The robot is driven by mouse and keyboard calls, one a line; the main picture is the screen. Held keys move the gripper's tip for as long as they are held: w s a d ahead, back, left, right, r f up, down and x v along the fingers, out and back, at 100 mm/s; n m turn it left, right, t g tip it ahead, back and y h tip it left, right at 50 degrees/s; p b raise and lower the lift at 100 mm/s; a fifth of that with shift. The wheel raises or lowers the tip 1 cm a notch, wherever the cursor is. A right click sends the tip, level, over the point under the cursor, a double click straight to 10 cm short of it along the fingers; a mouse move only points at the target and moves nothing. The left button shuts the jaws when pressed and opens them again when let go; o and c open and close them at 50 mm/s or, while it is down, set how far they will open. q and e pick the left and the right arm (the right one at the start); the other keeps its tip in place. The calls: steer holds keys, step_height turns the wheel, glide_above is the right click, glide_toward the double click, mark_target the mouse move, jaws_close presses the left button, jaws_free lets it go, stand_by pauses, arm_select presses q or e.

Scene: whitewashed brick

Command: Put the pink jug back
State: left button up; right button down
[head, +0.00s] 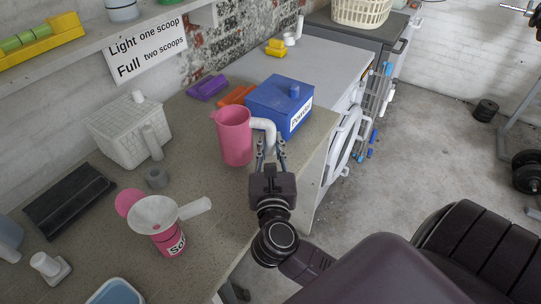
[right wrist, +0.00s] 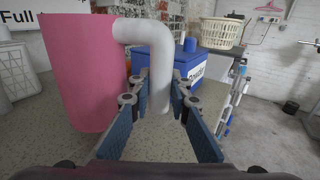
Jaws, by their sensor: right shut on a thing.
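The pink jug (head: 235,138) is upright at the counter (head: 205,222), near its front edge and just in front of the blue Powder box (head: 281,104). I cannot tell whether its base touches the counter. Its white handle (head: 264,126) points right. My right gripper (head: 271,150) is shut on this handle. In the right wrist view, the handle (right wrist: 161,78) stands between the fingers (right wrist: 160,98), with the pink body (right wrist: 78,72) to the left. My left gripper is not in view.
Bare counter lies between jug and bottle.

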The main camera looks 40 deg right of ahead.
mark_target(271, 156)
step_height(271, 156, down, 4)
steer(key=shift+f, duration=0.1)
steer(key=shift+f+b, duration=0.1)
steer(key=shift+b, duration=0.25)
steer(key=c, duration=1.8)
jaws_free()
